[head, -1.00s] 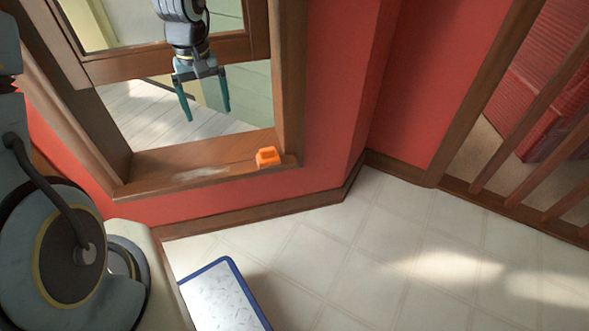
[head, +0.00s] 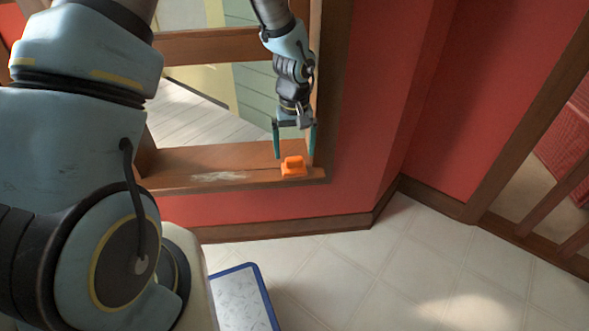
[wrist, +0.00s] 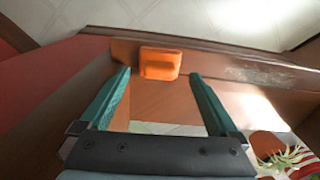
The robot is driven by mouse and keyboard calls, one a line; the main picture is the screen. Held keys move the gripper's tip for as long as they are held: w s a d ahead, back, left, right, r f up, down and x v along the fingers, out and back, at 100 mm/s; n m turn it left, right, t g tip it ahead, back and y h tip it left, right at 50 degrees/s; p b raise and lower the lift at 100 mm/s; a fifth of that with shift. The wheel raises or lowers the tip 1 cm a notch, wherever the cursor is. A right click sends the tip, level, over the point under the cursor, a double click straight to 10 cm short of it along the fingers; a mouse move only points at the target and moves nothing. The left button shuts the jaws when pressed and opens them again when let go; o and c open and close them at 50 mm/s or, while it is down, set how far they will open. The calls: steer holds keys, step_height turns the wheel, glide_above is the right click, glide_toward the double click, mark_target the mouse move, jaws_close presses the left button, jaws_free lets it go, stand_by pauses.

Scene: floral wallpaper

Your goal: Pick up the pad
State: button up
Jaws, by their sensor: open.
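A small orange block with a raised top, likely the pad (head: 293,167), sits on the brown wooden window sill near its right end. It also shows in the wrist view (wrist: 160,63), at upper middle. My gripper (head: 295,156) points down just above and behind it in the head view, with its two teal fingers spread apart. In the wrist view the open fingers (wrist: 159,77) frame the block from below in the picture, with nothing between them. I cannot tell the exact height of the fingertips above the sill.
The wooden window sill (head: 185,182) has a pale scuffed patch left of the block. The window frame's right post stands close beside my gripper. A blue-edged white panel (head: 235,298) is low in front. A plant (wrist: 285,160) shows at lower right in the wrist view.

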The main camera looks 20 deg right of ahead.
mark_target(294, 158)
steer(key=f, duration=0.1)
steer(key=f+b, duration=0.1)
steer(key=f, duration=0.2)
steer(key=shift+w+d+f, duration=0.1)
steer(key=shift+w+f, duration=0.2)
steer(key=shift+w, duration=0.05)
steer(key=shift+r, duration=0.1)
steer(key=c, duration=1.1)
steer(key=shift+r, duration=0.65)
steer(key=shift+s+a+r+p, duration=0.15)
steer(key=shift+a+r+p, duration=0.15)
steer(key=shift+r, duration=0.3)
steer(key=shift+s+a+r+p, duration=0.15)
steer(key=shift+r+p, duration=0.2)
steer(key=shift+r, duration=0.25)
steer(key=s+a, duration=0.2)
steer(key=a, duration=0.3)
steer(key=s+a, duration=0.3)
steer(key=a, duration=0.2)
steer(key=s+a+p, duration=0.1)
steer(key=s+a, duration=0.2)
steer(key=a, duration=0.2)
steer(key=shift+s+f, duration=0.1)
